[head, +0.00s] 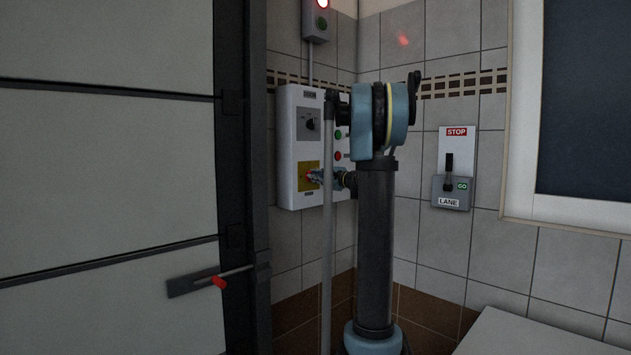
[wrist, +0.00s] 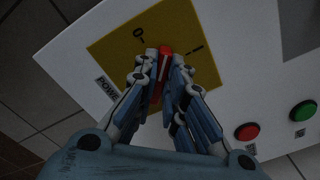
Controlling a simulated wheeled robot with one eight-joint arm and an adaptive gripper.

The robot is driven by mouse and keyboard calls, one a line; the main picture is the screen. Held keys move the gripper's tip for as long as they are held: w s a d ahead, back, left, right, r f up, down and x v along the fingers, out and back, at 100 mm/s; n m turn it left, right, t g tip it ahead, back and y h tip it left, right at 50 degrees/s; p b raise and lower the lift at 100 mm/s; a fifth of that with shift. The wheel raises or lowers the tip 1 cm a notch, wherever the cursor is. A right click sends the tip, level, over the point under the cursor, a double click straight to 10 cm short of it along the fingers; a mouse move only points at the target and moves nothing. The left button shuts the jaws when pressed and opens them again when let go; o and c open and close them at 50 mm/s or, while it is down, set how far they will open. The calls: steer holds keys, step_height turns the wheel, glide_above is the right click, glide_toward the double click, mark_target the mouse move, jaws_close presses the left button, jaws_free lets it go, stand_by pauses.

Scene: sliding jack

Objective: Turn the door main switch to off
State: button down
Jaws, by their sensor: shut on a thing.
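The door main switch is a red handle (wrist: 165,52) on a yellow plate (wrist: 112,52) on the white control box (head: 288,118). In the wrist view the handle has a white line and points between the O mark (wrist: 138,33) and the I mark (wrist: 194,48). My gripper (wrist: 163,66) is shut on the red handle, with one finger on each side of it. The fingers hide part of the handle. In the head view my gripper (head: 316,177) reaches the box from the right, in front of the yellow plate (head: 300,185).
The box also has a black knob (head: 310,124), a green button (wrist: 303,111) and a red button (wrist: 246,132). A sliding door (head: 110,150) with a red-handled bolt (head: 218,282) stands left. A STOP/GO lane lever box (head: 452,192) hangs on the right wall. A lamp (head: 322,22) glows red above.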

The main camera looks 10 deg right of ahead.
steer(key=shift+s+a+f+n, duration=0.1)
steer(key=shift+n, duration=1.3)
steer(key=shift+s+a+f+n, duration=0.1)
steer(key=shift+n, duration=1.3)
steer(key=shift+s+f+n, duration=0.1)
steer(key=shift+n, duration=1.3)
steer(key=shift+w, duration=0.1)
steer(key=c, duration=1.7)
jaws_free()
steer(key=shift+f, duration=0.1)
steer(key=shift+o, duration=0.2)
steer(key=shift+w, duration=0.1)
steer(key=shift+d, duration=0.1)
